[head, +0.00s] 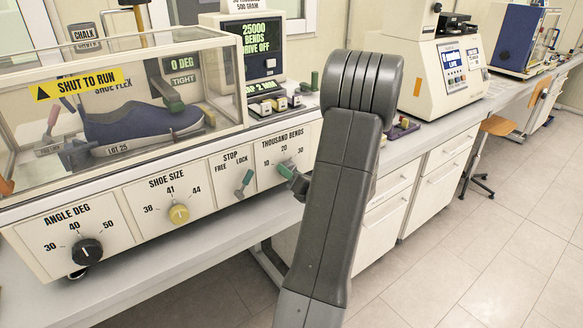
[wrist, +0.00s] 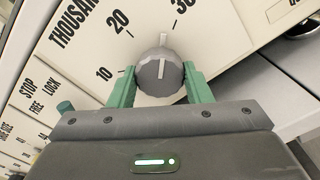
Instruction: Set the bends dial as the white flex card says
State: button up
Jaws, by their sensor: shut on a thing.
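The bends dial is a grey faceted knob (wrist: 160,76) on the THOUSAND BENDS scale, marked 10, 20 and 30. In the wrist view its white pointer line aims between 20 and 30, apparently nearer 30. My gripper (wrist: 158,86) has its green fingers closed on both sides of the knob. In the head view my gripper (head: 292,176) is at the dial, on the right end of the machine's panel (head: 225,205), and hides most of the knob. A white card (head: 247,5) above the screen is cut off by the top edge; "500 GRAM" shows on it.
The screen (head: 252,38) reads "25000 BENDS DRIVE OFF". A green stop lever (head: 244,184) stands left of the dial. A yellow shoe size knob (head: 179,214) and black angle knob (head: 87,251) are further left. A shoe (head: 140,122) sits inside the clear cover.

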jog(key=shift+m+p, duration=0.75)
jog(key=shift+m, duration=0.45)
jog(key=o, duration=1)
jog(key=b+v, duration=0.2)
jog(key=v, duration=1.2)
jog(key=shift+w, duration=0.1)
